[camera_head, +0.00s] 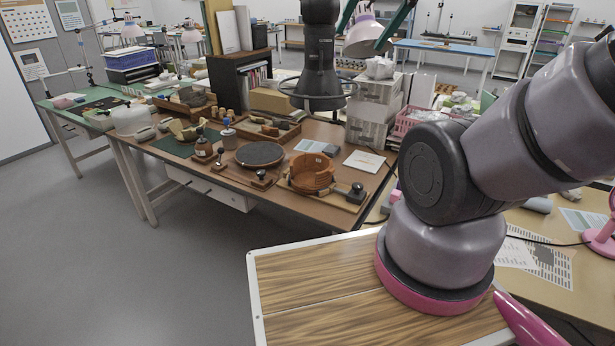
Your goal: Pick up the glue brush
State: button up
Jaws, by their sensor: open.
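The work table (140,146) stands ahead of me, apart from my base. A small pale jar (229,139) stands on it left of centre, with a bluish upright part (226,122) at its top. This may be the glue brush, but it is too small to tell. A brown bottle (203,148) stands to its left, and a small dark-tipped tool (220,158) is just in front. My gripper (318,103) hangs from the top centre, pointing down, jaws apart and nothing visible between them. In the picture it lies above and right of the jar; its height over the table is unclear.
A dark round turntable (260,154) and a partly built terracotta vessel (311,173) on a wooden board stand right of the jar. Trays of sherds (268,128) lie behind. A black shelf (240,75) and stacked boxes (375,100) rise at the back. Grey floor is clear at left.

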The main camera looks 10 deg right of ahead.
aim_at(200, 131)
jog(key=i+j+u, duration=0.1)
jog(key=u, duration=0.4)
jog(key=i+j+u, duration=0.1)
jog(key=u, duration=0.4)
jog(key=i+u, duration=0.1)
jog(key=u, duration=0.35)
jog(key=i+j, duration=0.1)
jog(key=i, duration=4)
jog(key=i+z, duration=0.1)
jog(key=z, duration=0.3)
jog(key=i+z, duration=0.15)
jog(key=z, duration=0.25)
jog(key=j+z, duration=0.15)
jog(key=z, duration=0.25)
jog(key=i+j+z, duration=0.15)
jog(key=z, duration=2.25)
